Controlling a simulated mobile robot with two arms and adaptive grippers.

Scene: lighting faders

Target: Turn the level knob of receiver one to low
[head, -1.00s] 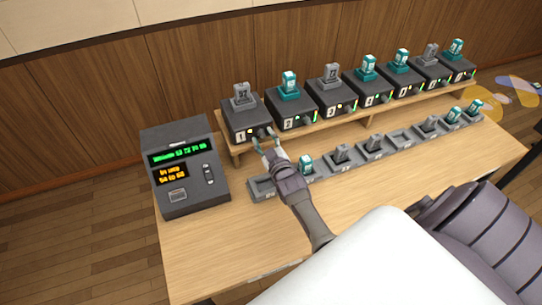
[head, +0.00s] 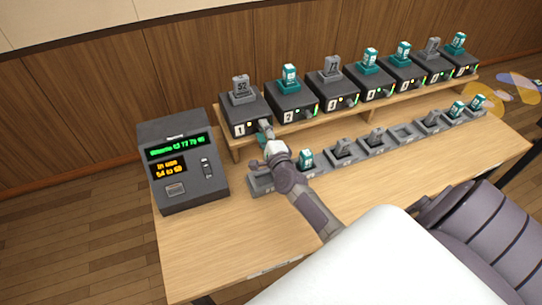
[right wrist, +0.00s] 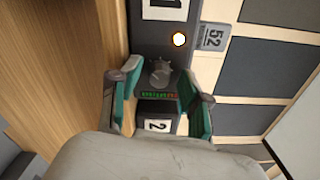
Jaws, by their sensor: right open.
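Receiver one (head: 246,112) is a dark box marked 1 at the left end of the raised shelf, with a grey tagged block on top. Its level knob (right wrist: 160,72) is a small grey knob on the front, with a lit dot and a green-to-red scale either side of it. I cannot tell its exact setting. My right gripper (head: 266,138) is at the front of receiver one. In the right wrist view its teal-padded fingers (right wrist: 158,100) are open, with the knob between and just beyond the tips. Contact is not clear. My left gripper is not in view.
Receiver two (head: 292,100) stands close on the right, its label 2 also between the fingers in the wrist view. More receivers continue along the shelf (head: 365,130). A row of cradles (head: 403,134) lies in front. A display console (head: 180,165) stands at left.

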